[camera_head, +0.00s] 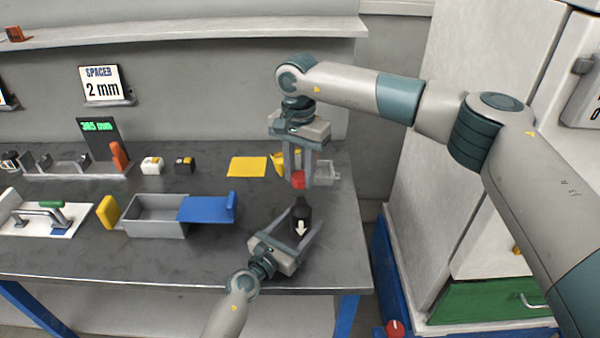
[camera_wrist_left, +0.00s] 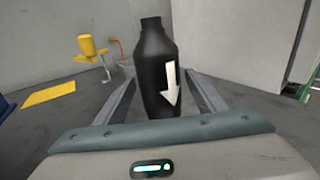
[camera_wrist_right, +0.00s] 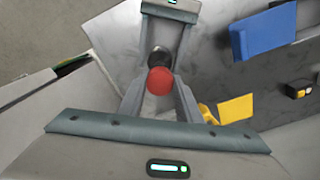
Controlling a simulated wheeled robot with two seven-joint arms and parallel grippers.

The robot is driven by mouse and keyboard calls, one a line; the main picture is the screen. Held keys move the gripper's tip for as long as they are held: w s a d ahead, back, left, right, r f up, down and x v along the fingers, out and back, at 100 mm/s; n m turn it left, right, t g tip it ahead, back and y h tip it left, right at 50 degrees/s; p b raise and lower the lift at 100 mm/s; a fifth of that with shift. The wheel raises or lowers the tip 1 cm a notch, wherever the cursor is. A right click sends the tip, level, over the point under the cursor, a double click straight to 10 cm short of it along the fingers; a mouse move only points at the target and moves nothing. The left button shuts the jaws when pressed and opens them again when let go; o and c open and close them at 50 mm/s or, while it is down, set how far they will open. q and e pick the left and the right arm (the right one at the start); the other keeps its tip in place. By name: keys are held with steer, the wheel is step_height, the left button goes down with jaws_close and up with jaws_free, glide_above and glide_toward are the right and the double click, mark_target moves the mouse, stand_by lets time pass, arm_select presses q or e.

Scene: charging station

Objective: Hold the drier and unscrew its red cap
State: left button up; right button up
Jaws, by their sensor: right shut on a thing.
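The drier is a black bottle (camera_head: 301,220) with a white arrow, upright near the front right of the bench. Its bare neck shows in the left wrist view (camera_wrist_left: 155,60). My left gripper (camera_head: 300,226) has its fingers on both sides of the drier, with gaps visible beside the body. The red cap (camera_head: 298,180) is apart from the drier, a little above its neck. My right gripper (camera_head: 299,178) points down and is shut on the cap, which also shows between its fingers in the right wrist view (camera_wrist_right: 160,82). The drier's base is partly hidden by the left gripper.
A grey box (camera_head: 155,222) with a blue lid (camera_head: 208,208) is left of the drier. The bench's right edge is close. A white cabinet (camera_head: 470,150) stands to the right.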

arm_select(q)
steer(key=v, duration=1.2)
arm_select(e)
steer(key=shift+f, duration=0.1)
arm_select(q)
steer(key=shift+a, duration=0.1)
arm_select(e)
steer(key=shift+a, duration=0.1)
